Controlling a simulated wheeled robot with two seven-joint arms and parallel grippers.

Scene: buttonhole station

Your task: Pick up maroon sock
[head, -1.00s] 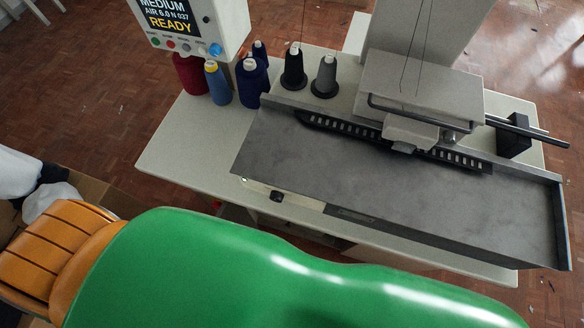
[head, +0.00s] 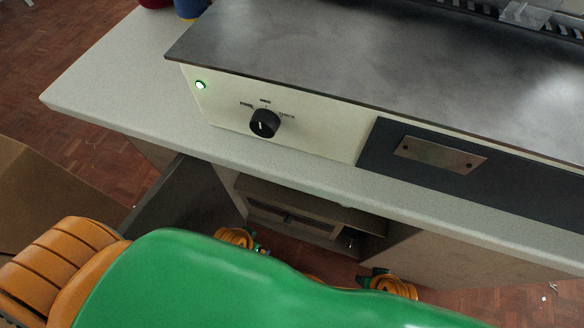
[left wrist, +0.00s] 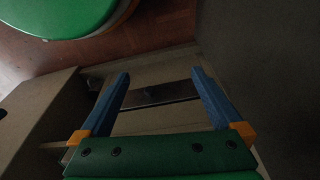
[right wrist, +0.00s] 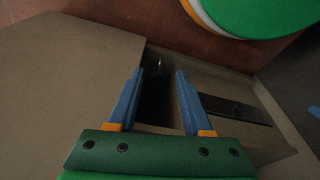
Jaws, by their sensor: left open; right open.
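No maroon sock shows in any view. In the left wrist view my left gripper (left wrist: 160,73) is open and empty, its blue fingers apart, facing a dim cabinet front with a dark strip (left wrist: 160,94). In the right wrist view my right gripper (right wrist: 158,72) is open and empty in front of a dark gap (right wrist: 157,90) in the cabinet, with a panel on the left. In the head view the fingertips are hidden; orange and green parts of my arms show low, below the tabletop edge.
The pale tabletop (head: 110,95) carries the machine with its grey metal plate (head: 330,50), black knob (head: 264,123) and green light (head: 200,85). Below it is an open compartment with a shelf (head: 310,208) and a dark panel (head: 182,205). A cardboard box (head: 30,195) is at left.

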